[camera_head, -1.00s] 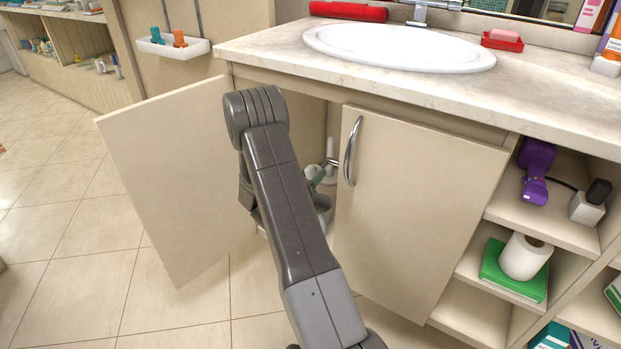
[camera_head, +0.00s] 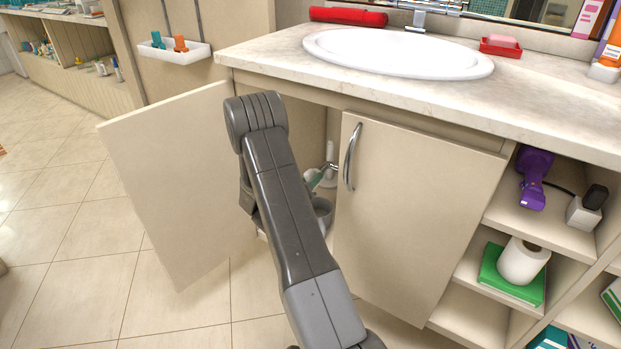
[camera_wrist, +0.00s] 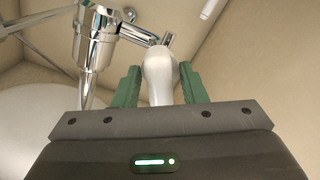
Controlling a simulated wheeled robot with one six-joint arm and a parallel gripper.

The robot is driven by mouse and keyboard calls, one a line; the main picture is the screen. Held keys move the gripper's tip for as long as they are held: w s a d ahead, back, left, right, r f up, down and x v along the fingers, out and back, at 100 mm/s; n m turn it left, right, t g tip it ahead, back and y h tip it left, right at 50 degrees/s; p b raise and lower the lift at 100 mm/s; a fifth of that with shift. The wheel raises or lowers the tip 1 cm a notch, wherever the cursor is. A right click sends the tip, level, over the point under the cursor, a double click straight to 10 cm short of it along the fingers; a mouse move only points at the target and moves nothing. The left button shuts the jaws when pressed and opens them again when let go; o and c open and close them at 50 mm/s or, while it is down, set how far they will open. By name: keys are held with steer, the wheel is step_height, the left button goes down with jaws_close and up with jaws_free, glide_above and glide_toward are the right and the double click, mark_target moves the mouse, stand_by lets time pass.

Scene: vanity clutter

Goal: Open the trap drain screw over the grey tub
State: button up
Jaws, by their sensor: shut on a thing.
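My gripper (camera_wrist: 160,82) has its two green fingers on either side of a white rounded piece (camera_wrist: 161,72) and is shut on it. I cannot tell whether this piece is the drain screw. The chrome trap (camera_wrist: 98,42) hangs at the upper left in the wrist view, and a chrome pipe runs from it to just above the white piece. In the head view my gripper (camera_head: 315,180) is inside the open cabinet, partly hidden by my arm.
The left cabinet door (camera_head: 180,180) is swung open and the right door (camera_head: 410,220) stands closed, at my arm's right. The countertop (camera_head: 290,55) with the white sink (camera_head: 400,50) is above. Open shelves are at right.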

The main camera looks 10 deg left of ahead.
steer(key=shift+n+p, duration=1.35)
steer(key=shift+n, duration=0.95)
steer(key=o, duration=1)
steer(key=p+v, duration=0.2)
steer(key=v, duration=1.2)
steer(key=shift+w, duration=0.2)
